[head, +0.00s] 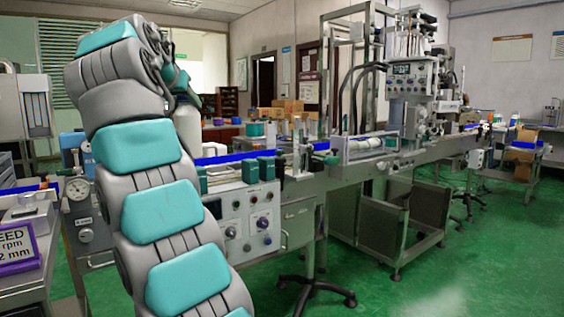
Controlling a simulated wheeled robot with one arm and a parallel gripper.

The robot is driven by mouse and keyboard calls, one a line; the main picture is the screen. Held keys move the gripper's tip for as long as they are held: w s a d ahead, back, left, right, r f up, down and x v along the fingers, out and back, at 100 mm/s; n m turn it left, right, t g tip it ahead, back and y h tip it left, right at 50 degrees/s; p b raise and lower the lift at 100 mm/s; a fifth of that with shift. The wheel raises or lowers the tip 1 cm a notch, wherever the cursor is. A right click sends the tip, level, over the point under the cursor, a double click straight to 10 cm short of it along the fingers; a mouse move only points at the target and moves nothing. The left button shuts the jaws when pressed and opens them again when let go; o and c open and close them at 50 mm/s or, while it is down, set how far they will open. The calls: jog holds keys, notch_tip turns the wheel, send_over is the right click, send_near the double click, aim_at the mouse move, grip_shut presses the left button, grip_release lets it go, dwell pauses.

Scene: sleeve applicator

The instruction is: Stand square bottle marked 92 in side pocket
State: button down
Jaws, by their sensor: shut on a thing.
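A pale grey-white bottle (188,126) stands upright in the picture, just right of my arm's upper bend. My gripper (186,97) reaches down to its top and is shut on it. My arm covers part of the bottle's left side, and no number 92 can be read on it. I cannot tell whether its base touches anything. I cannot make out the side pocket in this view.
A conveyor line (340,157) with blue side strips runs back to the right. Teal blocks (258,167) sit above a control panel (250,222) with knobs. A purple-framed sign (17,248) stands at left. Green floor is open at right, beyond a wheeled stool base (317,288).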

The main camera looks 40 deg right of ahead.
jog(key=shift+w+d+f, duration=0.2)
jog(key=shift+d, duration=0.05)
dwell(0.3)
jog(key=shift+w+d+f, duration=0.1)
jog(key=shift+w, duration=0.05)
jog(key=shift+w+d, duration=0.15)
dwell(0.3)
